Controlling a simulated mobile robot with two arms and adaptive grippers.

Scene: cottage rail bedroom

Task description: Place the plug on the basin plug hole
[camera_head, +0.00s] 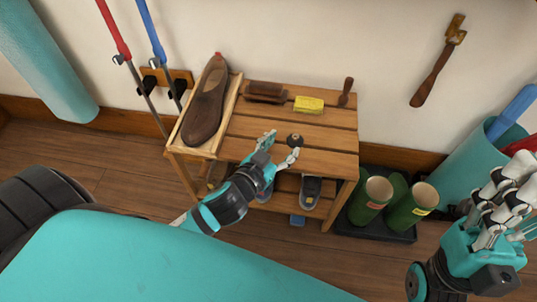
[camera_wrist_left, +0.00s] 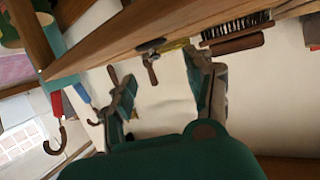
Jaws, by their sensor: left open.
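A small dark round thing (camera_head: 295,140) with a lighter centre, which may be the plug, sits near the front of the slatted wooden bench (camera_head: 330,161). My left gripper (camera_head: 281,148) is open beside it, one fingertip close to its near side; I cannot tell whether they touch. In the left wrist view the open fingers (camera_wrist_left: 166,76) have nothing between them that I can see as held, and a dark flat thing (camera_wrist_left: 150,45) shows at the bench edge beyond them. My right gripper (camera_head: 503,195) is at the right edge, its state unclear. I see no basin or plug hole.
On the bench are a brown shoe (camera_head: 207,105) in a tray, brushes (camera_head: 266,91) and a yellow block (camera_head: 309,105). Shoes stand on its lower shelf. Green boots (camera_head: 371,198) stand on a dark tray at right, near a teal bin (camera_head: 468,150).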

